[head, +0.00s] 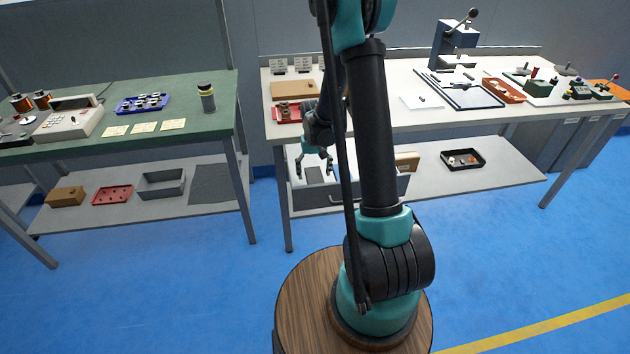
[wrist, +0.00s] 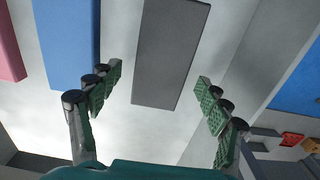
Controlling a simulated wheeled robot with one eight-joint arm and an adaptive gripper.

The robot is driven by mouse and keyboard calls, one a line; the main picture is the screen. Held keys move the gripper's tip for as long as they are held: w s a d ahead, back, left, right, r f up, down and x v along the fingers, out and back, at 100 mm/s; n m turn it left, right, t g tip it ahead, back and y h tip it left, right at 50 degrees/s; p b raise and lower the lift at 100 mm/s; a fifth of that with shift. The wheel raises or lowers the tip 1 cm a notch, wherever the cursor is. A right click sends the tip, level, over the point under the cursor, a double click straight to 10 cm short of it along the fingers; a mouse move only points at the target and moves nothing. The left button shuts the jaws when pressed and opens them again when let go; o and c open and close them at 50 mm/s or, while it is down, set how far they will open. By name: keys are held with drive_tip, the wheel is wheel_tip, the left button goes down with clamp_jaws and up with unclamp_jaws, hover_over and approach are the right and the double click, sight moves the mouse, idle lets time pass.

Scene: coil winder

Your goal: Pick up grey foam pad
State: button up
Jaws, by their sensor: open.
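The grey foam pad (wrist: 170,55) is a dark grey long block in the wrist view. It lies on a pale surface, ahead of and between my fingertips. A blue pad (wrist: 68,42) lies to its left, and part of a pink pad (wrist: 9,45) shows at the left edge. My gripper (wrist: 158,82) is open, with nothing between its fingers. In the head view my gripper (head: 314,163) points down over an open grey drawer (head: 350,193) under the right table. My arm hides part of the drawer there, and I cannot make out the grey pad.
The white table (head: 420,120) stands above the drawer, close to my arm. A black tray (head: 463,160) sits on its lower shelf. The green table (head: 190,100) stands to the left, with a grey bin (head: 162,183) and a red tray (head: 113,195) below. Blue floor is clear in front.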

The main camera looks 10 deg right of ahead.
drive_tip(key=c, duration=0.8)
drive_tip(key=shift+r, duration=0.1)
